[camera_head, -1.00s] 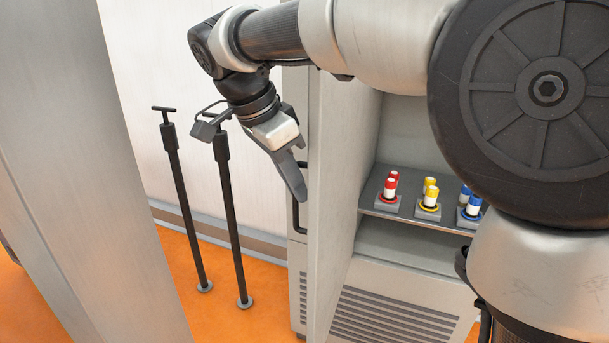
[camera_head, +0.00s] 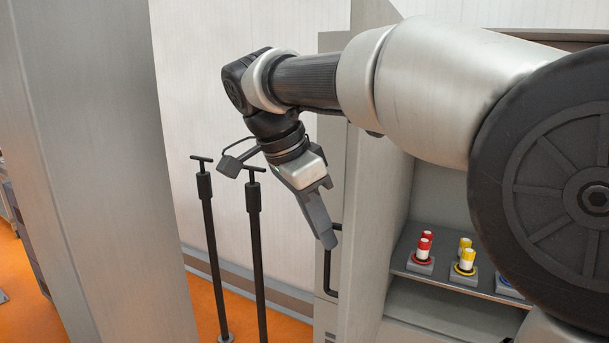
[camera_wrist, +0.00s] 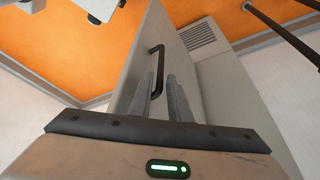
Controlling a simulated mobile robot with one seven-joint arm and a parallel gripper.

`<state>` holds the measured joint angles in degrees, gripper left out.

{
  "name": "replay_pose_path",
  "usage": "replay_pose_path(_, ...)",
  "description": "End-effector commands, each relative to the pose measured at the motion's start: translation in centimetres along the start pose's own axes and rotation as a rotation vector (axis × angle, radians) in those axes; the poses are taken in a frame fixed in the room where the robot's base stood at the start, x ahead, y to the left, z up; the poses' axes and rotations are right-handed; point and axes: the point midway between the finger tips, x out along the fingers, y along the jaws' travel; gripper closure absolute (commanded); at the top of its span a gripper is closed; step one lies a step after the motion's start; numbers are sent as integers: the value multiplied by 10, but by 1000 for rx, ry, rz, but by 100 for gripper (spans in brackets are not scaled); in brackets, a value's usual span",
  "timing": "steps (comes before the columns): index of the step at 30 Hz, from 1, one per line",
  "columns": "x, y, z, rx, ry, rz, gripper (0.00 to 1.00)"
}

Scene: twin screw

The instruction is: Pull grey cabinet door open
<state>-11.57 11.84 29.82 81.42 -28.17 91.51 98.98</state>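The grey cabinet (camera_head: 372,190) stands right of centre in the head view. A black bar handle (camera_head: 331,285) is on its narrow left face, and a grey panel beside that separates it from an open shelf compartment. The wrist view shows the handle (camera_wrist: 157,70) on a wide grey panel (camera_wrist: 133,62), which I take for the door; whether it is ajar I cannot tell. My gripper (camera_head: 329,241) points down at the handle's upper part. In the wrist view my gripper (camera_wrist: 161,76) has a gap between its fingers, with the handle showing around this gap. Contact is unclear.
Two black posts with T-tops (camera_head: 208,240) (camera_head: 255,240) stand left of the gripper. Red and yellow buttons (camera_head: 422,250) (camera_head: 465,257) sit on the shelf (camera_head: 450,278). A tall grey panel (camera_head: 85,170) fills the left. Some orange floor (camera_head: 285,328) is clear.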

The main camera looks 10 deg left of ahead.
Motion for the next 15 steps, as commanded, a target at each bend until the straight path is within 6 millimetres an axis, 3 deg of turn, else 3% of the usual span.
replay_pose_path(9,-82,-1,0,-2,-2,-4,83)
replay_pose_path(15,-118,-1,-1,-1,0,-1,83)
